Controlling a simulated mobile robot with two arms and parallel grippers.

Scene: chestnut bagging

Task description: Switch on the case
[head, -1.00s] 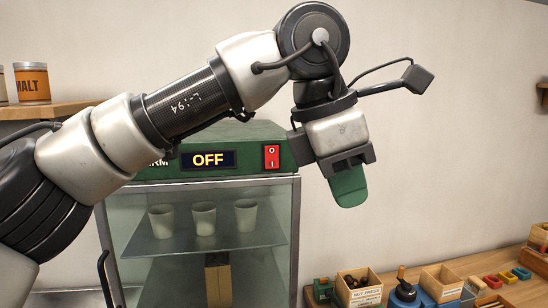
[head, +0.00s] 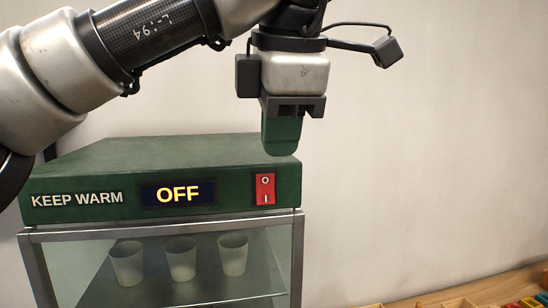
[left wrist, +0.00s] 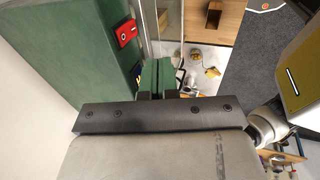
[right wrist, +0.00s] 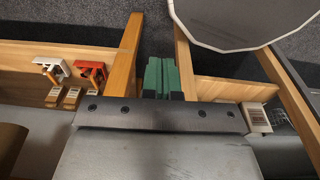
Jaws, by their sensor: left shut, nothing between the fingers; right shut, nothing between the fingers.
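The green warming case (head: 100,165) fills the lower left of the head view, with "KEEP WARM" on its front and a display (head: 178,194) reading "OFF". Its red rocker switch (head: 265,189) is on the front panel's right end, marked O above and I below; it also shows in the left wrist view (left wrist: 126,33). My left gripper (head: 282,150) is shut and empty, its green fingers pointing down just above the switch in the picture. I see no contact with the switch. My right gripper (right wrist: 162,70) is shut and empty, seen only in its own wrist view.
Several pale cups (head: 181,259) stand inside the case behind its glass front. A wooden counter (head: 490,290) with small colored items lies at the lower right. In the right wrist view, wooden beams (right wrist: 125,65) and a round pale top (right wrist: 245,18) lie near the right gripper.

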